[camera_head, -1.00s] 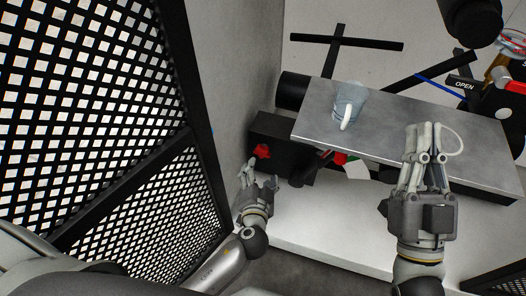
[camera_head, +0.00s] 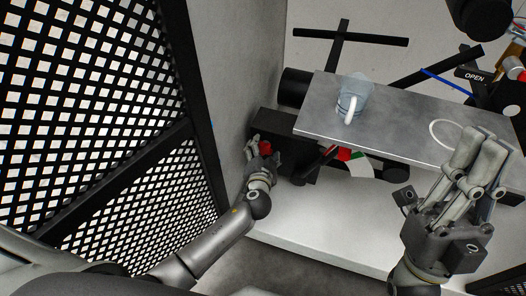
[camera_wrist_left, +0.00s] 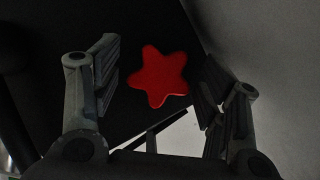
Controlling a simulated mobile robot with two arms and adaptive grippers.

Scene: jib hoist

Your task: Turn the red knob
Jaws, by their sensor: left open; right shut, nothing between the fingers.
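The red knob (camera_head: 265,147) sits on the face of a black box (camera_head: 288,128) at the left end of the grey table. In the left wrist view the knob (camera_wrist_left: 158,76) is star-shaped and lies between my open fingers. My left gripper (camera_head: 257,146) is open at the knob, partly covering it in the head view; the fingers stand on either side with gaps, and contact is not visible. My right gripper (camera_head: 487,150) is shut and empty over the table's right front part.
A clear jug (camera_head: 354,98) with a white handle stands on the grey table (camera_head: 395,120). A mesh panel (camera_head: 95,110) and a grey wall (camera_head: 238,70) are close on the left.

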